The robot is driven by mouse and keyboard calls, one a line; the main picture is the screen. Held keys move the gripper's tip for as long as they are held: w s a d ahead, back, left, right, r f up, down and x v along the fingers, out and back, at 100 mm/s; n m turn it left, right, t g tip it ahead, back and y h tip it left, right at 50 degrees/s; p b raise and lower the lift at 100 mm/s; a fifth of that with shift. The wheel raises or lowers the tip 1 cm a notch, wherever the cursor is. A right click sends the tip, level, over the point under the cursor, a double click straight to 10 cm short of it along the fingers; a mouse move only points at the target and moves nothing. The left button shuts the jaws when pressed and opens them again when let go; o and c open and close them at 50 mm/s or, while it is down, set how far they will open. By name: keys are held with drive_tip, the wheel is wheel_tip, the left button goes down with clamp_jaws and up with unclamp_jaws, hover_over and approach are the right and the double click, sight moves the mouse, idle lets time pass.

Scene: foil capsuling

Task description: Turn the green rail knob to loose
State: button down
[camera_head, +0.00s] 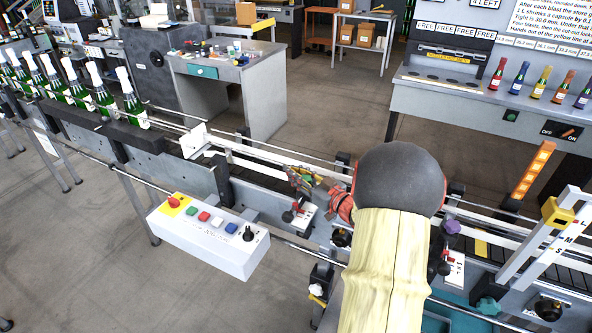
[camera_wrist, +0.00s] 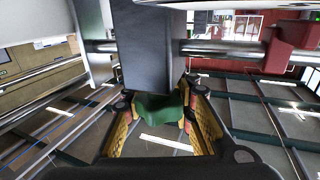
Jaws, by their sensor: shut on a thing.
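The green rail knob (camera_wrist: 160,108) is in the middle of the wrist view, just below a dark grey block on a metal rod. My gripper (camera_wrist: 157,100) has its yellow-padded fingers on either side of the knob and is shut on it. The upper part of the knob is hidden by the block. In the head view my gripper (camera_head: 303,178) reaches over the conveyor rails, left of my dark round arm joint. The knob is too small and covered there to make out its turn or any loose or tight mark.
A white button box (camera_head: 210,238) stands in front of the conveyor. Green bottles with white tops (camera_head: 105,98) line its left end. A purple knob (camera_head: 452,227) and a teal knob (camera_head: 488,306) sit to the right of my arm. Coloured capsule bottles (camera_head: 541,83) stand on the back bench.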

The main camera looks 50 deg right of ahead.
sight(310, 182)
drive_tip(key=c, duration=1.4)
unclamp_jaws()
drive_tip(key=s, duration=0.8)
drive_tip(key=s+a, duration=0.1)
drive_tip(key=s, duration=0.3)
